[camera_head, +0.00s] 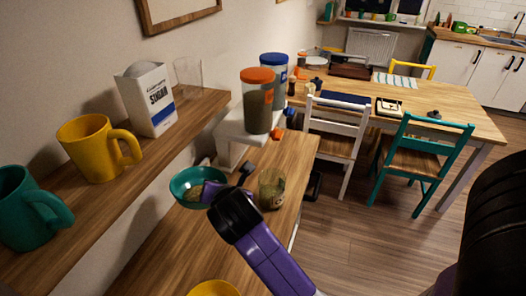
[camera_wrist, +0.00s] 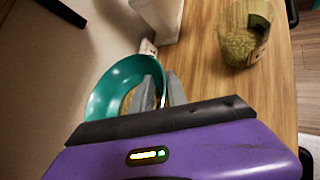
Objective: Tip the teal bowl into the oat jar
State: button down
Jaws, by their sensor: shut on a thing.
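The teal bowl (camera_head: 187,177) is at the left side of the counter, with some tan grainy stuff in it. My gripper (camera_head: 214,191) is shut on its near right rim; the wrist view shows the fingers (camera_wrist: 162,92) on the rim of the bowl (camera_wrist: 101,97). The bowl looks roughly level; I cannot tell if it touches the counter. An open glass jar (camera_head: 271,189), apparently the oat jar, stands upright on the counter to the right of the bowl, apart from it. In the wrist view the jar (camera_wrist: 238,47) holds grainy contents.
A white stand (camera_head: 232,139) behind them carries canisters with an orange lid (camera_head: 257,75) and a blue lid (camera_head: 273,59). A wall shelf (camera_head: 125,190) at left holds a sugar box (camera_head: 147,98), a yellow mug (camera_head: 92,148) and a teal mug (camera_head: 28,205). Bare counter (camera_head: 165,245) lies in front.

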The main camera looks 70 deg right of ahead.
aim_at(272, 190)
jog(key=s+d+r+m+g+h+p, duration=0.1)
jog(key=s+d+r+m+g+p, duration=0.1)
jog(key=s+d+r+m+g, duration=0.45)
notch_tip(272, 190, down, 5)
jog(key=s+d+t+y, duration=0.1)
jog(key=s+t, duration=0.1)
jog(key=t, duration=0.1)
jog(key=shift+d+f+m, duration=0.15)
jog(key=shift+d+m, duration=0.25)
jog(key=shift+m, duration=0.05)
jog(key=shift+s+f+y, duration=0.1)
jog(key=shift+s+y, duration=0.05)
jog(key=shift+y, duration=0.15)
jog(key=shift+s+d+f+m+t+y, duration=0.15)
jog(key=shift+f+m+t+y, duration=0.3)
jog(key=shift+t+y, duration=0.4)
jog(key=shift+s+d+f+m+t+y, duration=0.15)
jog(key=shift+f+m+t+y, duration=0.3)
jog(key=shift+y, duration=0.55)
jog(key=shift+s+d+f+m+t+y, duration=0.15)
jog(key=shift+f+m+t+y, duration=0.3)
jog(key=shift+t+y, duration=0.4)
